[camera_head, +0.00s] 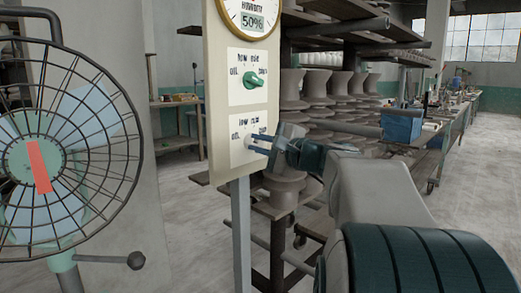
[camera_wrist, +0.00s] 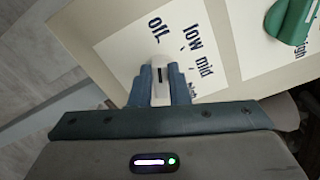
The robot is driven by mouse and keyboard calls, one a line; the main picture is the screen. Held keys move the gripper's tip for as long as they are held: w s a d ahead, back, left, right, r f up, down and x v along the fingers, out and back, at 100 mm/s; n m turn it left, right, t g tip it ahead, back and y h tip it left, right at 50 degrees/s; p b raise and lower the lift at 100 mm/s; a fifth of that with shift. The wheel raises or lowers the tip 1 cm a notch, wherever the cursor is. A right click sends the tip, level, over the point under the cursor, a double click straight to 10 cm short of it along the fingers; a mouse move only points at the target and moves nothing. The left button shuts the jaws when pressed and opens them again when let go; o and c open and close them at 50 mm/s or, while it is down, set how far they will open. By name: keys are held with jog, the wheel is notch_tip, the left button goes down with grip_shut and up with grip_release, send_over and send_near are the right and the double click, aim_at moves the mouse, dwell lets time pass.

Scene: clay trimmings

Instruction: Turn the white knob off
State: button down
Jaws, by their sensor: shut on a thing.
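The white knob (camera_wrist: 160,92) sits on a white label card with the words OFF, low, mid and high, on a cream panel (camera_wrist: 85,22). My gripper (camera_wrist: 162,74) is shut on the white knob, one blue finger on each side. A dark mark on the knob runs up the wrist picture, roughly toward the OFF side; its exact setting is hard to tell. In the head view my gripper (camera_head: 259,143) reaches the lower card of the panel (camera_head: 220,90) from the right, and its fingers partly hide the knob.
A green knob (camera_head: 254,81) sits on the card above, below a round humidity dial (camera_head: 250,12) reading 50%. A caged fan (camera_head: 60,140) stands at the left. Shelves with clay pots (camera_head: 318,90) stand close behind my arm. Open floor lies at the right.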

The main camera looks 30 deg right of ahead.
dwell(0.3)
jog(key=c, duration=1.4)
grip_release()
jog(key=shift+s, duration=0.1)
jog(key=p+v, duration=0.1)
jog(key=v, duration=1.2)
jog(key=shift+s+d+p, duration=0.15)
jog(key=shift+s+p, duration=0.15)
jog(key=shift+p, duration=0.05)
